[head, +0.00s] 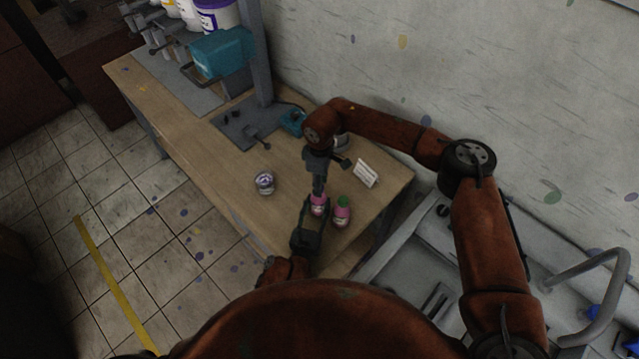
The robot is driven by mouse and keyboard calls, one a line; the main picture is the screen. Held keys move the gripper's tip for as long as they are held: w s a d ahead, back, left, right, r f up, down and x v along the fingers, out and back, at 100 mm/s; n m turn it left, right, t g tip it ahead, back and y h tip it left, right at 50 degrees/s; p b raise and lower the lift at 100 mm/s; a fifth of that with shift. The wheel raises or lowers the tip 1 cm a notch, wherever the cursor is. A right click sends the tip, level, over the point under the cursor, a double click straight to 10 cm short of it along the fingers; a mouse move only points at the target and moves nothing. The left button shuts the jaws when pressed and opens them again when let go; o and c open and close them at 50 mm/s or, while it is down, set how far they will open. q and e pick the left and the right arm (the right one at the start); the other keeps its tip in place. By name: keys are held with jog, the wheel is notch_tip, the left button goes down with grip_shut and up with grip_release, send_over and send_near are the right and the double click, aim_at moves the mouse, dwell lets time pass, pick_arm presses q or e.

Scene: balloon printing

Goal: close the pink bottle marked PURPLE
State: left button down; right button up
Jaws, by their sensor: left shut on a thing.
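A pink bottle (318,207) stands near the front right of the wooden table. My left gripper (310,213) reaches up from the bottom and is shut on this bottle. My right gripper (319,189) points down right over the bottle's top and hides it. I cannot tell whether its fingers hold a cap. A second pink bottle (342,217) with a green cap stands just to the right. The lettering on both bottles is too small to read.
A small jar (264,183) stands left on the wooden table (225,165). A white card (366,173) stands behind the bottles. A grey stand with a blue device (293,121) is farther back. A teal machine (222,52) is at the back left. A sink (410,265) is to the right.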

jog(key=shift+o, duration=0.7)
jog(key=shift+r, duration=2.25)
jog(key=shift+c, duration=0.5)
